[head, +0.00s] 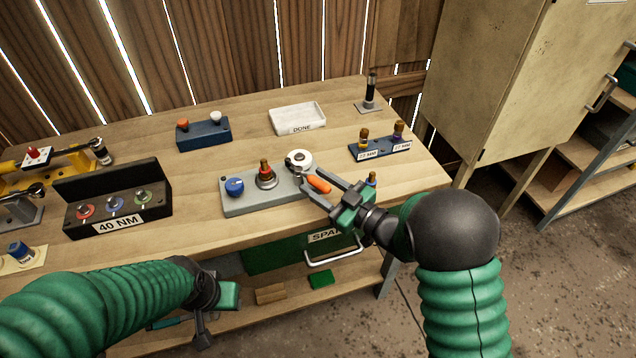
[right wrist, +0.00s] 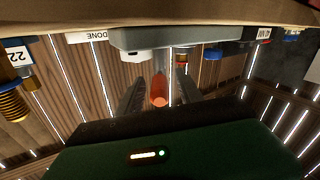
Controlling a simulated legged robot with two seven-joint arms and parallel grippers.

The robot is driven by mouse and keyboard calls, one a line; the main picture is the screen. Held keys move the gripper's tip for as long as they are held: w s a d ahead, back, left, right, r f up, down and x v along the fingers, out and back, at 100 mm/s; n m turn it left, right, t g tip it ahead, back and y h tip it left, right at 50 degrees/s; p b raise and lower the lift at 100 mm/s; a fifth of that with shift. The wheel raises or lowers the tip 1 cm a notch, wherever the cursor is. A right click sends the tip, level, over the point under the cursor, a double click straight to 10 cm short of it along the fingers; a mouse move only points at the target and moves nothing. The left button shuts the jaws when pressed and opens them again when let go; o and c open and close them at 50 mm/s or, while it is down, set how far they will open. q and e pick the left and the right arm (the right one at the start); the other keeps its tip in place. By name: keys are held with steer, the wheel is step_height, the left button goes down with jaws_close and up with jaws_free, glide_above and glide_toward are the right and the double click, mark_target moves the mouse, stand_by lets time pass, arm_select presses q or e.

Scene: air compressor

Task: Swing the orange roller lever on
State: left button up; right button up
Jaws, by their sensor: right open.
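The orange roller lever (head: 319,184) sits on the right part of a grey block (head: 240,207) on the workbench, beside a white round part (head: 299,158). My right gripper (head: 298,178) is open, its two fingers reaching over the block with the orange lever between them. In the right wrist view the orange lever (right wrist: 159,90) shows between the two dark fingers, with gaps that look clear on both sides; I cannot tell whether a finger touches it. My left gripper (head: 215,312) hangs low in front of the bench's front edge, away from the block; its jaw state is unclear.
On the grey block are a blue knob (head: 235,187) and a brass fitting (head: 265,175). A black box labelled 40 NM (head: 118,222) stands left. A navy block (head: 380,148) with brass fittings and a white DONE tray (head: 297,118) stand behind. Bare bench lies between them.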

steer(key=shift+w+a, duration=0.15)
steer(key=shift+a, duration=0.25)
steer(key=shift+d, duration=0.45)
steer(key=c, duration=0.9)
jaws_close()
steer(key=shift+a, duration=0.1)
steer(key=shift+r, duration=0.2)
